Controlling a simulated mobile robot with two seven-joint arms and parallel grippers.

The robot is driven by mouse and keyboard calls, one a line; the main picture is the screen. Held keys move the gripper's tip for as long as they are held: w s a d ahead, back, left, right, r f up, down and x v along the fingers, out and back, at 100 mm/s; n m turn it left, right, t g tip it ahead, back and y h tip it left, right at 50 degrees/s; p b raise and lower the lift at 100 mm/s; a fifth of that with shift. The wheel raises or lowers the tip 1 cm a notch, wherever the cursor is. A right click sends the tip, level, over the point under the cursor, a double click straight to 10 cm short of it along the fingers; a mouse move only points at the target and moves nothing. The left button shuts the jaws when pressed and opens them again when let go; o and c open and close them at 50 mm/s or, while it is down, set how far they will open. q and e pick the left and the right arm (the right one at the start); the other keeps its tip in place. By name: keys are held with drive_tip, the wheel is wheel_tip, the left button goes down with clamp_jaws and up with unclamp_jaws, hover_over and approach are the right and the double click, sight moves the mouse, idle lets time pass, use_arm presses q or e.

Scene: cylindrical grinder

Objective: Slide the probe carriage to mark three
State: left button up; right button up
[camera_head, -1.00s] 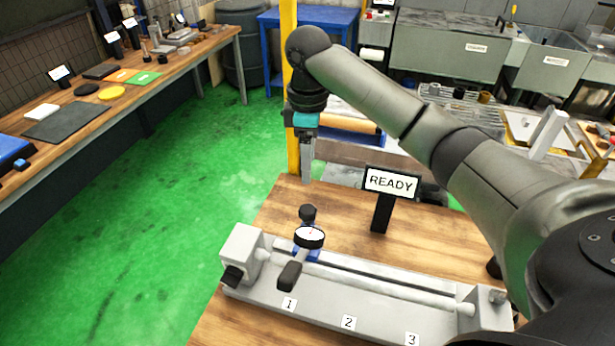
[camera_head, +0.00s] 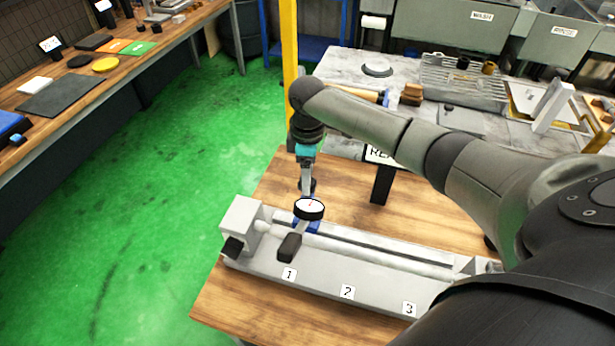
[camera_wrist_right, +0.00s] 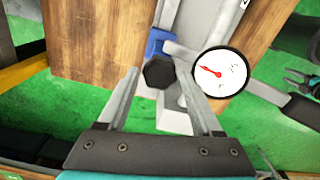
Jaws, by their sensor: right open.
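The probe carriage (camera_head: 314,228) is a blue block on the grey fixture's rail, near the left end by mark one (camera_head: 289,274). It bears a round white dial (camera_head: 309,209), a dark handle (camera_head: 289,247) and a black knob (camera_wrist_right: 158,72). Mark two (camera_head: 347,292) and mark three (camera_head: 409,309) lie further right. My right gripper (camera_head: 306,184) is over the knob. In the right wrist view the open fingers (camera_wrist_right: 161,80) stand either side of the knob; contact is unclear. What seems to be my left gripper (camera_wrist_right: 300,81) is small at that view's right edge.
The grey fixture (camera_head: 250,264) lies along the wooden table (camera_head: 235,307). A display on a dark stand (camera_head: 381,185) stands behind it, partly hidden by my right arm. A workbench (camera_head: 150,57) stands at the far left, across open green floor.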

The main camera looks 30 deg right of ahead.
drive_tip(key=shift+f, duration=0.55)
clamp_jaws()
idle(0.5)
